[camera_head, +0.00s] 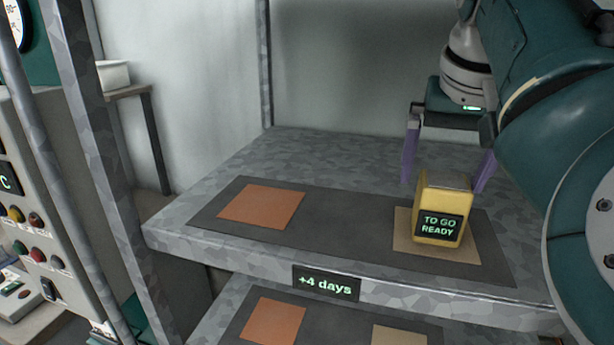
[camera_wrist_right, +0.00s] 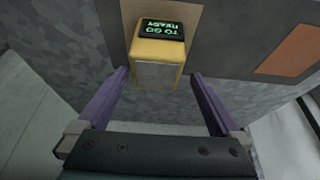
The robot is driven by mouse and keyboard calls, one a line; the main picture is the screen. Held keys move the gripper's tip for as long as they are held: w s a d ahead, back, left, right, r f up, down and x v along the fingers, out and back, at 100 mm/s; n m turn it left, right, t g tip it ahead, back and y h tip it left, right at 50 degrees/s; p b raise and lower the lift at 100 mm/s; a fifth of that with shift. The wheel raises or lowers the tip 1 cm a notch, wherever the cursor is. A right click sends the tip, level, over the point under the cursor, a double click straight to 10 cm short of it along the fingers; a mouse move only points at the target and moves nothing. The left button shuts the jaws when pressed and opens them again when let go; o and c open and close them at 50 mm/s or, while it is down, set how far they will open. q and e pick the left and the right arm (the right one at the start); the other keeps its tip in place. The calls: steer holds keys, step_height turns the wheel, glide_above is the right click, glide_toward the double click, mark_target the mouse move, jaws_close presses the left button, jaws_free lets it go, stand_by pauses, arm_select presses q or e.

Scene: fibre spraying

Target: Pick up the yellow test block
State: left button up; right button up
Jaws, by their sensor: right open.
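The yellow test block (camera_head: 443,208) stands upright on a tan square (camera_head: 406,243) at the right of the shelf's dark mat. Its dark label reads "TO GO READY". My right gripper (camera_head: 446,181) is open, with its purple fingers behind the block in the head view. In the right wrist view the block (camera_wrist_right: 158,52) is ahead of the open right gripper (camera_wrist_right: 160,78), roughly centred between its fingers and apart from them. The left gripper is not in view.
An orange square (camera_head: 262,206) lies bare on the mat (camera_head: 340,225) at the left. The shelf (camera_head: 300,148) has metal posts, one at the left (camera_head: 95,130). A "+4 days" sign (camera_head: 326,283) is on its front edge. A lower shelf has similar squares. A button panel (camera_head: 30,220) stands at far left.

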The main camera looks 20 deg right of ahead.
mark_target(438, 208)
steer(key=shift+d+f, duration=0.1)
steer(key=shift+f, duration=0.7)
steer(key=x, duration=0.1)
steer(key=p+x, duration=0.1)
steer(key=x, duration=0.1)
steer(key=p+x, duration=0.1)
steer(key=x, duration=0.1)
steer(key=shift+s+f, duration=0.2)
steer(key=shift+s, duration=0.15)
steer(key=shift+c, duration=0.2)
steer(key=c, duration=1)
jaws_close()
steer(key=shift+r, duration=0.1)
